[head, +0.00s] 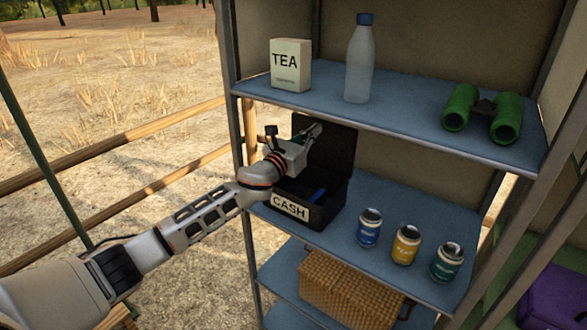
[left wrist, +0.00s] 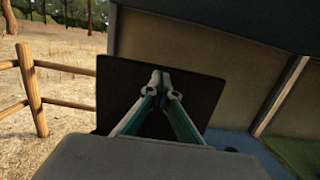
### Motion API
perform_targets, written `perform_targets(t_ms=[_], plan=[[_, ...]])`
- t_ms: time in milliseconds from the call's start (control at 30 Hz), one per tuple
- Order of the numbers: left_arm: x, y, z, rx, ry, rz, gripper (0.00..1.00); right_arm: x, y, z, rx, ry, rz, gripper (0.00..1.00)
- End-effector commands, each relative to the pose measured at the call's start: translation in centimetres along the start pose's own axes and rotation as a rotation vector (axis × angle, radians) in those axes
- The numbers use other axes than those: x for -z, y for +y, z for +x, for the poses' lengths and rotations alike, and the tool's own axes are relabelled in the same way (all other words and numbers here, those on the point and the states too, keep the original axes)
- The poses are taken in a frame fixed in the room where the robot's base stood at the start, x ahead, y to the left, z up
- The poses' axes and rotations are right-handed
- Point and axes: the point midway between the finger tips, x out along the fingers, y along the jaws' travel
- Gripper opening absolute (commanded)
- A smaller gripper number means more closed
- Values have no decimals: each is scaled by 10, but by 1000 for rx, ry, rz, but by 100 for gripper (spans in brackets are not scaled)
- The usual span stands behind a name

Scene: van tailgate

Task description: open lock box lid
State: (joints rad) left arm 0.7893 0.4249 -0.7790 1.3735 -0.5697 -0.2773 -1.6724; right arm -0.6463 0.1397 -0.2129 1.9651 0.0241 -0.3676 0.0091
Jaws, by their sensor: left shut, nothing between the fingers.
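The black lock box (head: 327,208) with a white CASH label stands on the middle blue shelf. Its lid (head: 338,146) is raised, standing up at the back of the box. A blue item (head: 317,195) shows inside. My left gripper (head: 316,131) is above the box, in front of the raised lid, with its fingertips shut and empty. In the left wrist view the dark lid (left wrist: 205,92) stands behind the closed fingers (left wrist: 159,76); whether they touch it I cannot tell. My right gripper is in neither view.
Three small jars, blue (head: 369,228), yellow (head: 405,245) and green (head: 446,262), stand right of the box. The upper shelf (head: 412,105) holds a TEA box (head: 290,65), a bottle (head: 359,60) and green binoculars (head: 484,114). A wicker basket (head: 345,290) sits below.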

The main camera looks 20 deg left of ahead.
Motion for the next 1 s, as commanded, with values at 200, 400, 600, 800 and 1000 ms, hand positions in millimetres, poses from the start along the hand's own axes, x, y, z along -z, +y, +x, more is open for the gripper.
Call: perform_targets(t_ms=[200,400,600,800,1000], plan=[[-1,0,15,0,-1,-1,0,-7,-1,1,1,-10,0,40],[0,0,21,0,0,-1,0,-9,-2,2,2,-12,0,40],[0,0,23,0,0,-1,0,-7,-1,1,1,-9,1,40],[0,0,23,0,0,-1,0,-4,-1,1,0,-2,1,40],[0,0,22,0,0,-1,0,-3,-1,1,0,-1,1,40]])
